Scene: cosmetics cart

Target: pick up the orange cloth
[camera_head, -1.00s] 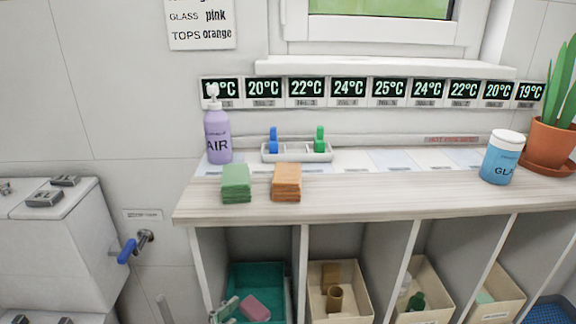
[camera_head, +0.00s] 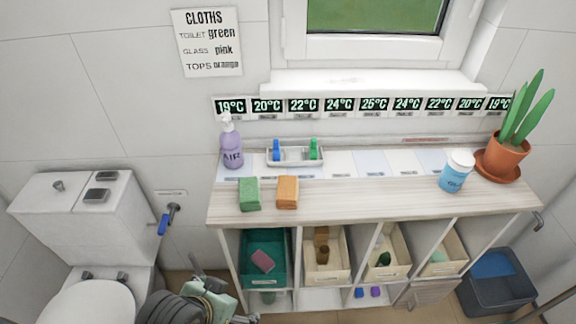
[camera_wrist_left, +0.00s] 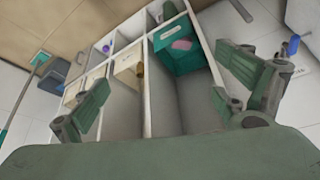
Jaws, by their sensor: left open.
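The orange cloth (camera_head: 287,192) is a folded block on the front left of the wooden counter top (camera_head: 400,202). A similar green cloth (camera_head: 249,194) sits just to its left, with a small gap. My left gripper (camera_head: 215,297) is low in front of the cart's left end, well below the counter top and apart from the cloth. In the left wrist view my left gripper (camera_wrist_left: 165,98) is open and empty, its fingers spread wide. The orange cloth cannot be made out in that view. My right gripper is not in view.
Behind the cloths are a purple AIR bottle (camera_head: 233,150) and a tray (camera_head: 295,162) with blue and green clips. A blue jar (camera_head: 456,171) and potted plant (camera_head: 506,156) stand right. Bins, including a teal one (camera_head: 281,245), fill the shelves below. A toilet (camera_head: 90,300) stands left.

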